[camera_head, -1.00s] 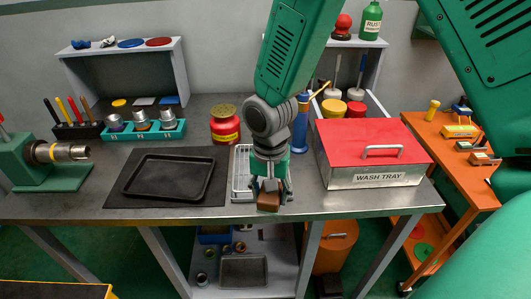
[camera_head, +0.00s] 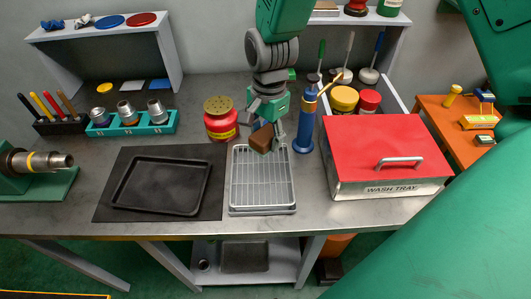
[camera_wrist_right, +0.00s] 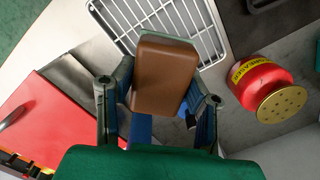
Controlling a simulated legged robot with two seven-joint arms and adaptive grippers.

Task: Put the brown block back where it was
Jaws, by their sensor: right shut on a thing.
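The brown block (camera_head: 262,138) is held tilted between the fingers of my right gripper (camera_head: 266,134), above the far end of the white wire rack (camera_head: 260,180). In the right wrist view the block (camera_wrist_right: 162,75) shows its brown face, with a finger of the right gripper (camera_wrist_right: 158,98) on each side. The rack lies on the grey table below and shows behind the block in the wrist view (camera_wrist_right: 160,18). My left gripper is not in view.
A red and yellow can (camera_head: 221,120) stands left of the gripper and a blue bottle (camera_head: 303,133) right of it. A red-lidded wash tray (camera_head: 385,155) is further right. A black tray (camera_head: 161,184) lies on a dark mat to the left.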

